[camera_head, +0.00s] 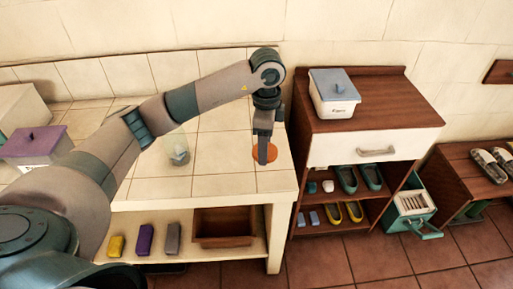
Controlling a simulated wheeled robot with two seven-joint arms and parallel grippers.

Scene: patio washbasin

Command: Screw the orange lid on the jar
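The orange lid (273,154) is a flat round disc near the right end of the tiled counter. My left gripper (263,160) points straight down over it, and its fingers cover the middle of the lid. I see the fingers edge-on, so I cannot tell whether they are open or shut, or whether they touch the lid. The clear glass jar (178,151) stands on the counter to the left, just below my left forearm in the picture. It looks open at the top, with something grey inside. My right gripper is out of view.
A purple-lidded box (33,148) is on the counter at far left. A wooden cabinet (348,112) with a white, grey-lidded container (334,97) stands right of the counter. The shelf below holds several coloured blocks and a brown tray (224,241). Counter between jar and lid is clear.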

